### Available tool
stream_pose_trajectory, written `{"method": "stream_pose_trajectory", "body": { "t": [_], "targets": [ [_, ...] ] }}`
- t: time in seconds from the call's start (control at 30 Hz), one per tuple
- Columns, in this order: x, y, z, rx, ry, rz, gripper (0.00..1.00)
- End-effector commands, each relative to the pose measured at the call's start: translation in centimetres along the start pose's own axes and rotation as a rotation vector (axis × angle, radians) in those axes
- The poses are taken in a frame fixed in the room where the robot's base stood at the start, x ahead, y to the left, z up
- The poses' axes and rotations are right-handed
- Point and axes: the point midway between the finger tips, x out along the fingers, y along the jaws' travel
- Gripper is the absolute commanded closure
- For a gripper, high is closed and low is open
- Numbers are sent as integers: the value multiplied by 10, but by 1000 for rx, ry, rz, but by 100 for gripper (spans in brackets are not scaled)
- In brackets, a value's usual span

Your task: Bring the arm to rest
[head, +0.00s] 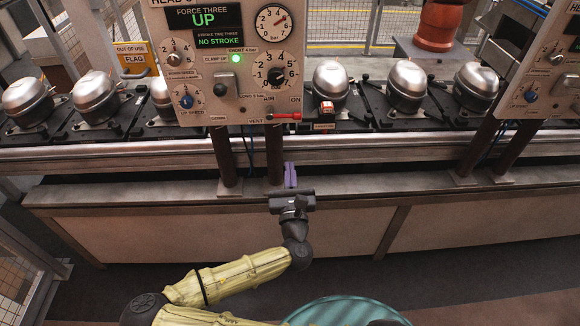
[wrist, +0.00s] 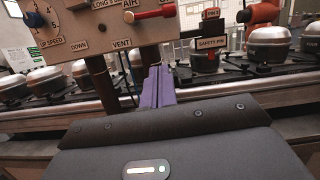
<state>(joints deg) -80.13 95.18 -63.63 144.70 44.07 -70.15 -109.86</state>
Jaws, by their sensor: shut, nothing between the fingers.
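My gripper (head: 290,172) is in front of the bench, below the control panel (head: 228,75). Its purple fingers are together with nothing between them; they also show in the wrist view (wrist: 157,84). My arm reaches up to it from the lower left in the head view. The fingers point toward the bench edge and the panel's posts. I cannot tell whether they touch the bench.
Several silver compressors (head: 408,80) stand on black pallets along the conveyor (head: 390,145). The panel has a red-handled air valve (head: 285,116). A safety pin block (head: 327,108) sits right of it. Brown posts (head: 274,155) hold the panel. A second panel (head: 545,70) stands at right.

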Motion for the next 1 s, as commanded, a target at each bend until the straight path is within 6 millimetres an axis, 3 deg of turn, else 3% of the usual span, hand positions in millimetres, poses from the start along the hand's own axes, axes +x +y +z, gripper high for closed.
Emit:
{"method": "stream_pose_trajectory", "body": {
  "t": [0.23,0.37,0.53,0.7,0.83,1.0],
  "targets": [
    [1,-2,-1,7,5,-9,100],
    [2,-21,-10,79,54,-85,100],
    [-7,-73,-42,325,193,-336,100],
    [-32,-116,-78,639,320,-649,100],
    [-56,-131,-98,872,386,-878,100],
    [-85,-133,-111,1161,437,-1163,100]
  ]
}}
